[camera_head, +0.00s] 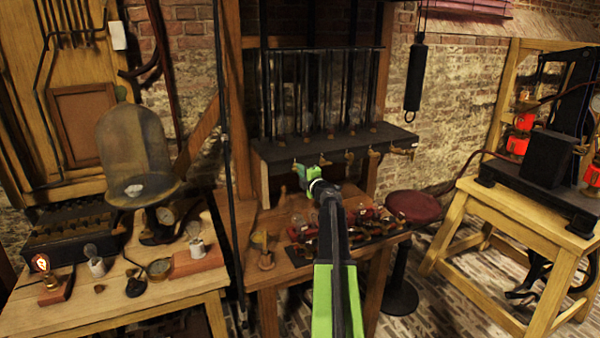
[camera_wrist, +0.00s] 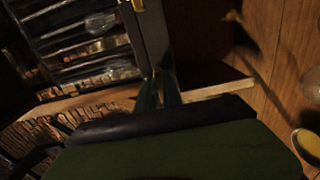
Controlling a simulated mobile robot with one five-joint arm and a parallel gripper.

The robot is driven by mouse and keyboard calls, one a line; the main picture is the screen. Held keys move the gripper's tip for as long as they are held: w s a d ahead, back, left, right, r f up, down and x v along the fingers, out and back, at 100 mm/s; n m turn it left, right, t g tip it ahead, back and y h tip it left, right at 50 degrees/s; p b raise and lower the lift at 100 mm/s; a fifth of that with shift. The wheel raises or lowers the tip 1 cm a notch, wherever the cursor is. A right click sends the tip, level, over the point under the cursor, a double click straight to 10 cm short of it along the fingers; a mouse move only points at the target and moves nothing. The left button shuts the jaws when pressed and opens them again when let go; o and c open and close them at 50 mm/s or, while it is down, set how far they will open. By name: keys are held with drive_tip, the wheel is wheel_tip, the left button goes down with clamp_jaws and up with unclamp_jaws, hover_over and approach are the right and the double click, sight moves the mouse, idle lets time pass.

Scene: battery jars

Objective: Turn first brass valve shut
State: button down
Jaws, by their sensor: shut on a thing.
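A row of small brass valves (camera_head: 325,160) hangs along the front edge of a dark shelf (camera_head: 275,153) in the head view. The first valve, at the left end, is mostly hidden by my green-tipped gripper (camera_head: 307,173), which reaches up to it from the front. My gripper is shut on this valve. How far the valve is turned cannot be seen. In the wrist view my fingers (camera_wrist: 159,88) are close together, and the valve between them is too dark to make out.
Below the shelf is a wooden bench (camera_head: 284,271) with glass jars and brass pieces. A bell jar (camera_head: 136,150) stands on the left table (camera_head: 140,308). A red stool (camera_head: 412,206) and a wooden stand (camera_head: 510,205) are at right. A dark cylinder (camera_head: 415,78) hangs at upper right.

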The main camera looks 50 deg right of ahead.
drive_tip(key=shift+w+a, duration=0.1)
drive_tip(key=shift+w, duration=0.05)
drive_tip(key=c, duration=1.5)
unclamp_jaws()
drive_tip(key=v, duration=1.7)
drive_tip(key=shift+s, duration=0.3)
